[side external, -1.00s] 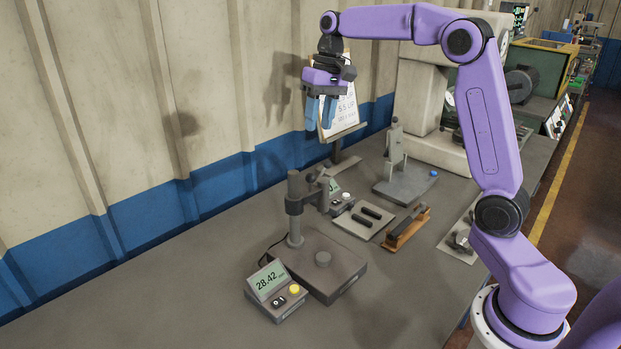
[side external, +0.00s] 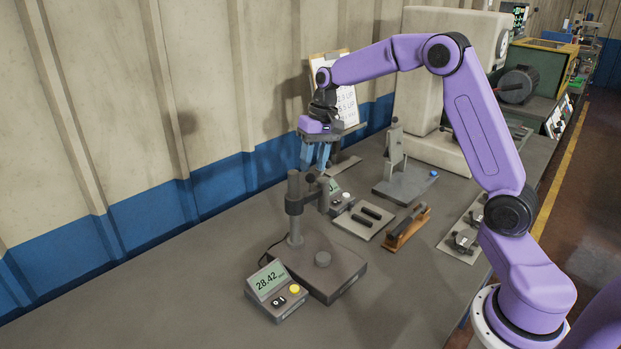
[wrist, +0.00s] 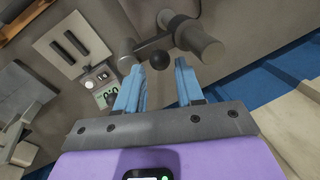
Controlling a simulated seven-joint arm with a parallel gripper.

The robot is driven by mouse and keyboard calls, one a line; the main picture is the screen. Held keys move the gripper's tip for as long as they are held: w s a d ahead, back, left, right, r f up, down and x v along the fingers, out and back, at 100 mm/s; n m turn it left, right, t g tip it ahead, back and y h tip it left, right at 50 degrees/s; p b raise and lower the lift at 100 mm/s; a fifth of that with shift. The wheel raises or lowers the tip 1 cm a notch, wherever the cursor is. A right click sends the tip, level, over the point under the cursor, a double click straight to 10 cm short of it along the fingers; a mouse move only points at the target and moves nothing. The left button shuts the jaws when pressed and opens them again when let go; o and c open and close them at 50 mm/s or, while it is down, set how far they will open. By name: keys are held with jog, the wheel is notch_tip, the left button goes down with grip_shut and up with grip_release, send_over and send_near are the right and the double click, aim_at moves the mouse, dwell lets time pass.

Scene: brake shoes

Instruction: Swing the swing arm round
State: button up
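The gauge stand has a dark upright post (side external: 294,235) on a grey base block (side external: 335,275). A swing arm (side external: 310,199) reaches from the post to a grey cylinder (side external: 324,196) at its right. A dark ball knob (side external: 310,178) stands up from the arm; it also shows in the wrist view (wrist: 158,60), just beyond my fingertips and between them. My gripper (side external: 313,168) points down with its blue fingers close above the knob. In the wrist view my gripper (wrist: 160,70) is open, with a clear gap between the fingers. I cannot tell whether they touch the knob.
A readout box (side external: 268,282) showing 28.42 stands in front of the base. Behind the stand are a second readout (side external: 335,186), a tray (side external: 350,225) with two black bars, an orange-brown holder (side external: 405,236) and a grey fixture (side external: 396,160). A clipboard (side external: 347,105) leans near the wall.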

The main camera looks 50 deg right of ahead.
aim_at(311, 177)
jog(key=shift+w+a+f, duration=0.1)
jog(key=shift+a+f, duration=0.15)
jog(key=shift+f, duration=1)
jog(key=shift+w+a+f, duration=0.1)
jog(key=shift+a+f, duration=0.1)
jog(key=shift+f, duration=1)
grip_shut()
